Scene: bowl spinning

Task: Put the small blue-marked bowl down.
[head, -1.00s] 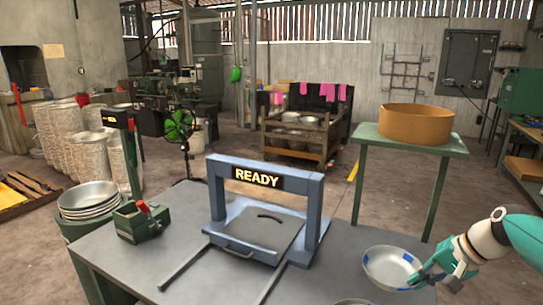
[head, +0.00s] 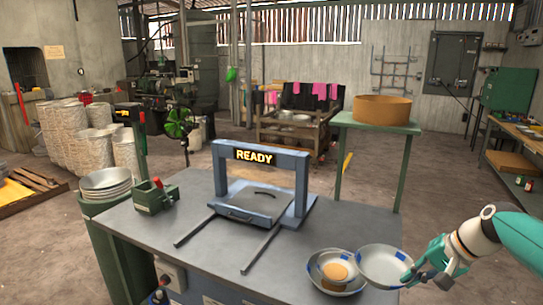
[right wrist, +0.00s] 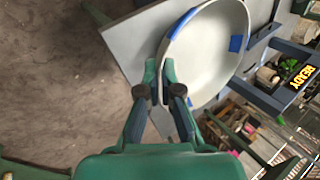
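A pale bowl with blue marks (head: 384,262) is held at its right rim by my right gripper (head: 412,277), at the table's right front corner. In the right wrist view, the gripper (right wrist: 164,85) has its fingers closed on the bowl's near wall, and the bowl (right wrist: 208,55) shows blue patches on its rim. Whether the bowl touches the table cannot be told. A second blue-marked bowl (head: 318,274) sits on the table just left of it, with an orange-brown round thing (head: 335,271) inside. My left gripper is not in view.
On the grey table (head: 140,226) stands a blue press frame (head: 220,180) with a READY sign and two front rails. A green box with a red knob (head: 155,197) and stacked metal bowls (head: 106,184) are at left. A green stand (head: 339,160) holds a tan drum (head: 387,110).

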